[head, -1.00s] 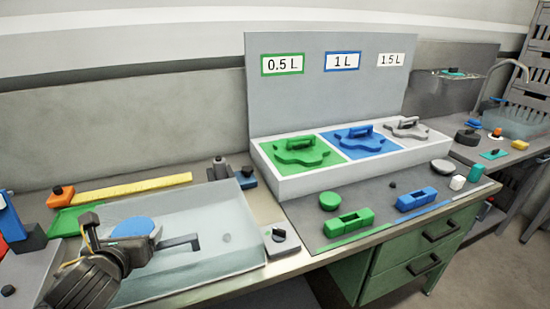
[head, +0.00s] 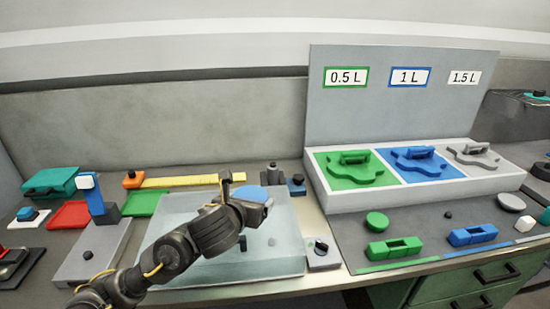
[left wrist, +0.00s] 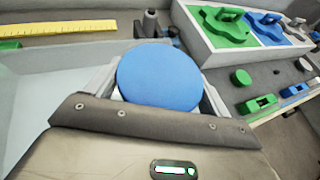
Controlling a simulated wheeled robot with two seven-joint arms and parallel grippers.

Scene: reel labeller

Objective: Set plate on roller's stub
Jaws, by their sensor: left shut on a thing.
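My left gripper (head: 254,208) is shut on a round blue plate (head: 250,193), held over the back right part of the clear tray. In the left wrist view the blue plate (left wrist: 158,77) lies flat-looking between the two light fingers (left wrist: 158,95). A dark upright post (head: 272,173) stands just behind the plate, with a blue-and-dark block (head: 297,186) to its right. The post (left wrist: 150,24) also shows beyond the plate in the left wrist view. I cannot tell which part is the roller's stub. My right gripper is out of view.
The clear shallow tray (head: 278,262) lies under my arm. A yellow ruler (head: 190,181) runs behind it. A white rack (head: 425,190) with green, blue and grey handled pieces stands to the right. A small knob box (head: 322,254) sits by the tray's right edge.

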